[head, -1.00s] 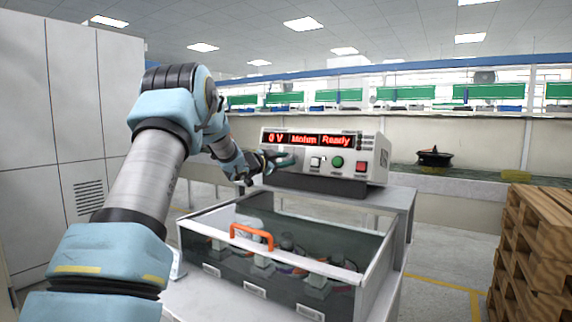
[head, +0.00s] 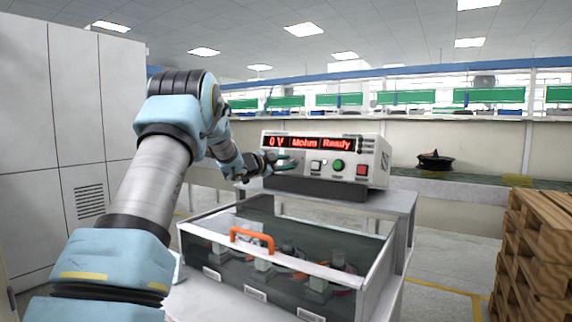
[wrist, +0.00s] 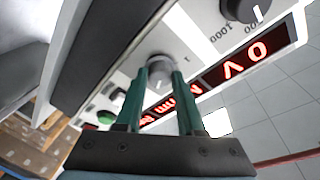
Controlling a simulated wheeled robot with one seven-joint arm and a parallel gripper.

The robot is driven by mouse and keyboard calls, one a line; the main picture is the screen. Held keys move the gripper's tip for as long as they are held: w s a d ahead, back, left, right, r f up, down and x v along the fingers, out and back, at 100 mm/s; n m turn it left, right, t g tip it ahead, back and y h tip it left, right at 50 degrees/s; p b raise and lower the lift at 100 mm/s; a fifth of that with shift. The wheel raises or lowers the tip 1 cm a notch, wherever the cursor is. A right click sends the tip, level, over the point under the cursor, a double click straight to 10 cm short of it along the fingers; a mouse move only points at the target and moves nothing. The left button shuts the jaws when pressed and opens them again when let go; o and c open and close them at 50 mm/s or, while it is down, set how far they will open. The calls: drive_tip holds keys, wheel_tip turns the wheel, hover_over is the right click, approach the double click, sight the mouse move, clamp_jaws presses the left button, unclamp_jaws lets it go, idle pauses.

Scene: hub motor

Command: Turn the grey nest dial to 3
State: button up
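The grey dial (wrist: 160,74) is a round knob on the white panel of the instrument (head: 372,155). In the wrist view it sits between the tips of my two green fingers. The fingers are apart, one on each side of the dial. I cannot tell whether they press on it or leave a small gap. In the head view my gripper (head: 284,164) is at the left part of the instrument's front and hides the dial. The number it points to cannot be read.
A black knob (wrist: 243,8) with scale numbers is near the grey dial. The instrument's red display (head: 308,142) reads 0 V, Mohm, Ready. Green (head: 338,164) and red (head: 363,169) buttons are right of my gripper. A clear-lidded box (head: 330,262) with an orange handle stands in front.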

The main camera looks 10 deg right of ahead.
drive_tip(key=o, duration=0.4)
drive_tip(key=shift+o, duration=0.2)
drive_tip(key=b+v, duration=0.2)
drive_tip(key=v, duration=0.8)
drive_tip(key=shift+s+a, duration=0.2)
drive_tip(key=shift+a, duration=0.15)
